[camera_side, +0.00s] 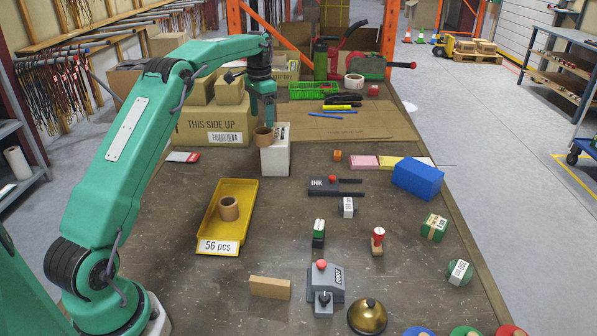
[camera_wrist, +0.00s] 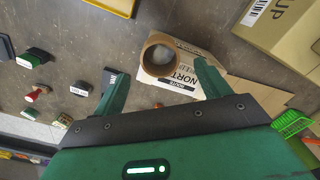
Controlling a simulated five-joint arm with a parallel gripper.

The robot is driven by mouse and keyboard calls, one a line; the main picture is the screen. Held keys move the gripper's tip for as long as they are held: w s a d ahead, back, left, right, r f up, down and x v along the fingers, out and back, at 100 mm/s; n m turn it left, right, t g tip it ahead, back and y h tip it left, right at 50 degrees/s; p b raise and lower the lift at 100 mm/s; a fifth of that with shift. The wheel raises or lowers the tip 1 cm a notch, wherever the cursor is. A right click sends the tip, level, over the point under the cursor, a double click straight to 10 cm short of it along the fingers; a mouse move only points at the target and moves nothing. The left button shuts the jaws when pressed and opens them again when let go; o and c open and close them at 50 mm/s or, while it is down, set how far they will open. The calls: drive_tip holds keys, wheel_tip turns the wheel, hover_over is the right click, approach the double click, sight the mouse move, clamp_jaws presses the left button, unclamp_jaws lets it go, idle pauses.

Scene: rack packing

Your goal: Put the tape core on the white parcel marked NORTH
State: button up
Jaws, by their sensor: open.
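The white parcel (camera_side: 276,160) stands upright on the bench, and its NORTH label shows in the wrist view (camera_wrist: 185,70). A brown cardboard tape core (camera_side: 263,138) stands at the left edge of the parcel's top; it also shows in the wrist view (camera_wrist: 147,48), over one corner of the parcel. Whether its base rests fully on the top I cannot tell. My gripper (camera_side: 266,121) is just above the core, with its jaws apart in the wrist view (camera_wrist: 160,70). A second tape core (camera_side: 229,211) stands in the yellow tray (camera_side: 213,228).
A THIS SIDE UP box (camera_side: 203,128) stands behind and left of the parcel. A flat cardboard sheet (camera_side: 375,122) lies behind. Bare bench surrounds the tray's right side.

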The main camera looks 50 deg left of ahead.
wheel_tip(320, 180, up, 6)
idle(0.5)
drive_tip(key=shift+d+r, duration=0.1)
idle(0.4)
drive_tip(key=s+d+r+n+t, duration=0.1)
drive_tip(key=s+d+r+t, duration=0.1)
drive_tip(key=s+d+r, duration=0.45)
drive_tip(key=s+d+r+t, duration=0.1)
drive_tip(key=s+d+r, duration=0.3)
drive_tip(key=s+d, duration=0.5)
drive_tip(key=s+d+f+t, duration=0.1)
drive_tip(key=s+d+f, duration=0.4)
drive_tip(key=s, duration=0.3)
drive_tip(key=s+d+f+t, duration=0.1)
drive_tip(key=s+d+f, duration=0.4)
drive_tip(key=s, duration=0.4)
drive_tip(key=shift+s+d+n+t, duration=0.2)
drive_tip(key=shift+d+n+t, duration=0.15)
drive_tip(key=shift+d, duration=0.45)
